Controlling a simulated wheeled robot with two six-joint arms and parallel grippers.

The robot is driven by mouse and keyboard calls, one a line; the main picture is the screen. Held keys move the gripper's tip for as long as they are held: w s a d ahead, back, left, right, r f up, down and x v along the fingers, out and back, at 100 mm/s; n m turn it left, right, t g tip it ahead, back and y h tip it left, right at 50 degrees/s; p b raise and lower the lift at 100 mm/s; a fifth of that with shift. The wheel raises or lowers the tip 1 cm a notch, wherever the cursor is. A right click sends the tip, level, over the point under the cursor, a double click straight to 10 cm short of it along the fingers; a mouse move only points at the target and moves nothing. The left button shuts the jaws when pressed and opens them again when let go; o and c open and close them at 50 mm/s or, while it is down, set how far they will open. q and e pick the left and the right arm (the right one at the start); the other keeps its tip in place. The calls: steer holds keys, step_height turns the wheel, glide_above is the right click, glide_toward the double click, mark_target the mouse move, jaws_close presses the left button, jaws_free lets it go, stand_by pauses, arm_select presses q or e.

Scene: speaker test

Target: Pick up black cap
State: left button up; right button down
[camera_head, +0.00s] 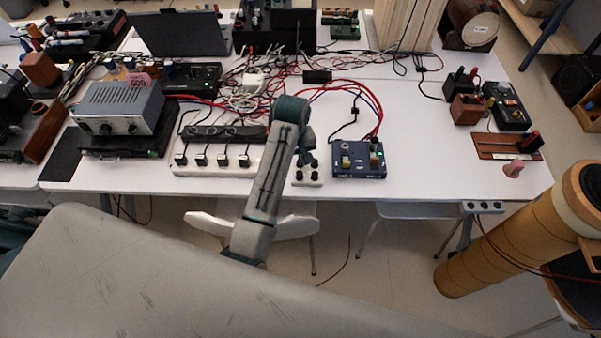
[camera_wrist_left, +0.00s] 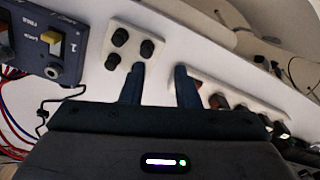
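Small black caps (camera_wrist_left: 120,37) stand on a small white plate (camera_wrist_left: 132,63) in the left wrist view. In the head view the black caps (camera_head: 314,175) and the plate (camera_head: 307,183) are at the front of the table, partly hidden by my left arm. My left gripper (camera_wrist_left: 160,75) is open, its two dark fingers apart with only bare white table showing between the tips. One finger is near the plate's edge; I cannot tell whether it touches. In the head view my left gripper (camera_head: 307,158) is above the plate. My right gripper is not in view.
A blue switch box (camera_head: 358,172) with red and blue cables stands right of the plate. A white power strip (camera_head: 215,170) with several black plugs lies left. A grey amplifier (camera_head: 120,108) stands farther left.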

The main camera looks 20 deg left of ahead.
arm_select(q)
steer(key=w+d+r, duration=0.2)
steer(key=p, duration=0.1)
glide_above(300, 174)
steer(key=shift+n, duration=0.3)
steer(key=f, duration=0.5)
steer(key=shift+d+f, duration=0.2)
steer(key=shift+f, duration=0.1)
steer(key=shift+f+p, duration=0.55)
steer(key=shift+f, duration=0.05)
steer(key=f, duration=0.1)
steer(key=f+p, duration=0.1)
steer(key=f, duration=0.1)
steer(key=shift+a+f, duration=0.2)
steer(key=shift+f, duration=0.5)
jaws_close()
